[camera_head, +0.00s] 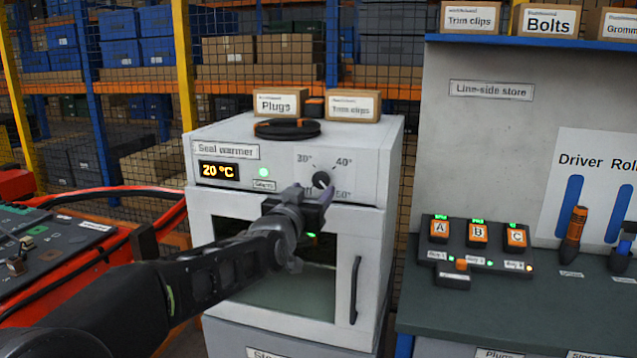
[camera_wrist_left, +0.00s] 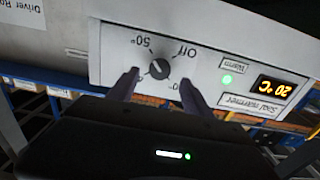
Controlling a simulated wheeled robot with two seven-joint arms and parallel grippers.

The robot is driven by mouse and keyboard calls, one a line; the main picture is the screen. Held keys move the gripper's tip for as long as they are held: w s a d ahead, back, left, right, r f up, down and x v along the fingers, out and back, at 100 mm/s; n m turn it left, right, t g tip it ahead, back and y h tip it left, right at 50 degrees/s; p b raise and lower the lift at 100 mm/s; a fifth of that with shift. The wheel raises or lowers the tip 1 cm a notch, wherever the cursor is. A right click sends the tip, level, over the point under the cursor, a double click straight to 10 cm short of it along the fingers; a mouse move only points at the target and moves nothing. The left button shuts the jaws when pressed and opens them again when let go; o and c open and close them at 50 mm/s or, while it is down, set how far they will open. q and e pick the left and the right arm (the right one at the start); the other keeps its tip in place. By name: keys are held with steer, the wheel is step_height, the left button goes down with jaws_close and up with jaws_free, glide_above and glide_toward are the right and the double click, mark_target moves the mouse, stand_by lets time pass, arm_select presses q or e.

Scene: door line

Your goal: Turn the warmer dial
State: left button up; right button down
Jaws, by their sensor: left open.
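The seal warmer (camera_head: 360,220) is a white cabinet with a dark glass door. Its black round dial (camera_head: 321,180) sits on the upper front panel among the 30°, 40° and 50° marks. The display (camera_head: 218,171) reads 20 °C, beside a lit green lamp (camera_head: 264,172). My left gripper (camera_head: 312,193) is in front of the panel, just below the dial. In the left wrist view, upside down, the dial (camera_wrist_left: 159,68) shows between the tips of my open left gripper (camera_wrist_left: 158,86), apparently free of both. I cannot tell exactly where its pointer aims. My right gripper is not in view.
A black cable coil (camera_head: 287,129) and boxes of plugs (camera_head: 280,104) and trim clips (camera_head: 353,106) lie on the warmer. The door handle (camera_head: 355,290) sticks out below.

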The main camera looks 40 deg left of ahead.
mark_target(320, 183)
arm_select(q)
steer(key=p+x, duration=0.1)
steer(key=x, duration=0.4)
jaws_close()
stand_by(0.6)
